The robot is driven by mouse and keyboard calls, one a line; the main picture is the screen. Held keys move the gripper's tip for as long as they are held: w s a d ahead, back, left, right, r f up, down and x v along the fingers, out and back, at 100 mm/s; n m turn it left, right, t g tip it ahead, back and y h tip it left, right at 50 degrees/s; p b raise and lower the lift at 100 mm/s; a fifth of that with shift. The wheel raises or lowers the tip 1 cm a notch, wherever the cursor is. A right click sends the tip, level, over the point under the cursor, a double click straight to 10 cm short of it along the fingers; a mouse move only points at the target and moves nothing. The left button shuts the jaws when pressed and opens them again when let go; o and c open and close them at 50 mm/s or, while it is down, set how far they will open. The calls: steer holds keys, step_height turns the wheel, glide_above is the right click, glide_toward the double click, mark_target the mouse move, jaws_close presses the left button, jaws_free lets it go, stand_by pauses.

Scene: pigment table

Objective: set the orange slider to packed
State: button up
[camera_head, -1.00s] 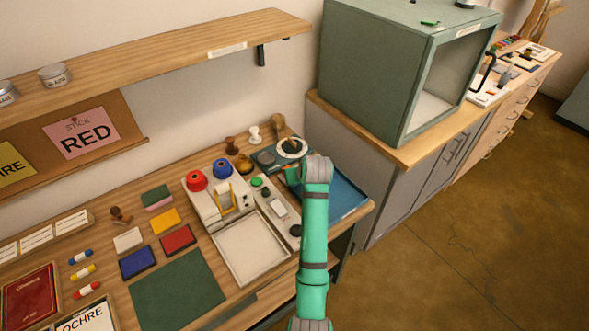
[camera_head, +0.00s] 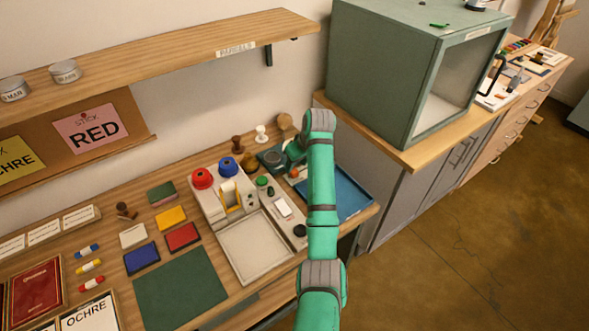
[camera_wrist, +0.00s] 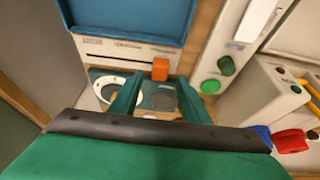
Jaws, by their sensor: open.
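The orange slider (camera_wrist: 160,69) is a small block on a pale strip with small print in the wrist view, at the edge of the blue tray. Which setting it stands at cannot be read. It shows as a small orange spot in the head view (camera_head: 294,172). My gripper (camera_wrist: 158,98) is open, its two green fingers spread just below the slider in the wrist view, with nothing between them but the dark panel beneath. The slider appears just beyond the fingertips, between their lines; contact cannot be told. In the head view my arm partly covers this spot.
The blue tray (camera_head: 346,196) lies right of the console. The green cabinet (camera_head: 385,75) stands behind at right.

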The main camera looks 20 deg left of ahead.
mark_target(294, 171)
steer(key=shift+x, duration=2.35)
